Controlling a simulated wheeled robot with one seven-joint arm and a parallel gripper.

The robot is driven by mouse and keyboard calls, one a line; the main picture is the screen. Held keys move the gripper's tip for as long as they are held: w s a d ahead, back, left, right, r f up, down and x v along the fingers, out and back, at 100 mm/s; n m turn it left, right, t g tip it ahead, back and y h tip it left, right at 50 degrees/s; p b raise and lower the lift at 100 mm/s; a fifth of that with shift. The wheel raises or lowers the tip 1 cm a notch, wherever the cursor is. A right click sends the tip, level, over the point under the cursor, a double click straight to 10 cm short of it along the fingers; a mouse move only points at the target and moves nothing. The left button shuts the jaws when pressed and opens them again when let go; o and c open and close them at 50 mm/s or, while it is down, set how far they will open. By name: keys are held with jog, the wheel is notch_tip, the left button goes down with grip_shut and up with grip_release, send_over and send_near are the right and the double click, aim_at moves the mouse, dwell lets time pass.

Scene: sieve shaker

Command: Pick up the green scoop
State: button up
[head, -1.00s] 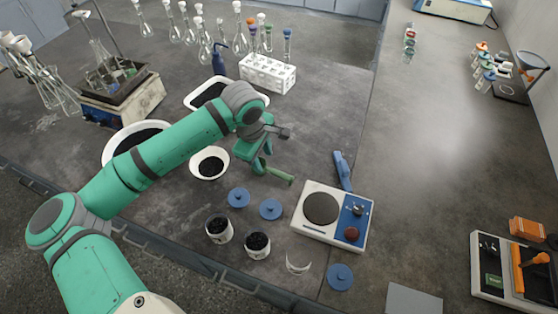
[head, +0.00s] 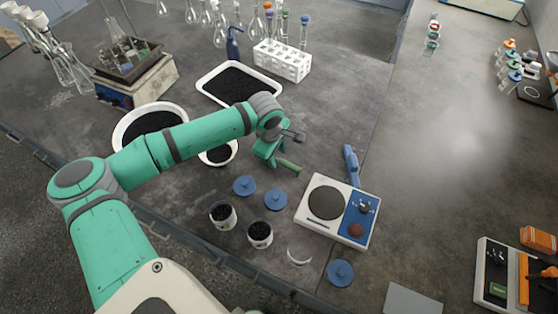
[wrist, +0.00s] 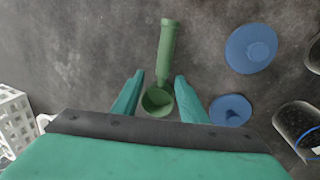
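The green scoop (wrist: 166,55) lies on the dark grey bench. In the wrist view its handle points up and its round bowl (wrist: 157,100) sits between my two fingertips. My gripper (wrist: 155,92) is open, with a gap between each finger and the scoop's bowl. In the head view my gripper (head: 270,158) is over the bowl end. The scoop's handle (head: 288,167) sticks out to the right of it, and the bowl is hidden behind the gripper.
Two blue lids (head: 244,186) (head: 276,200) lie close by. A hotplate (head: 326,203) stands to the right. Two jars of black grains (head: 223,216) (head: 260,234) stand in front. A white test-tube rack (head: 283,60) and a black-filled tray (head: 208,72) are behind.

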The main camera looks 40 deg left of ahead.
jog(key=shift+s+a+f, duration=0.1)
jog(key=shift+a+f, duration=0.05)
jog(key=shift+f, duration=0.55)
grip_shut()
jog(key=shift+r, duration=0.55)
jog(key=s+d+r, duration=0.3)
jog(key=s+r, duration=0.9)
jog(key=s, duration=0.1)
jog(key=shift+s, duration=0.25)
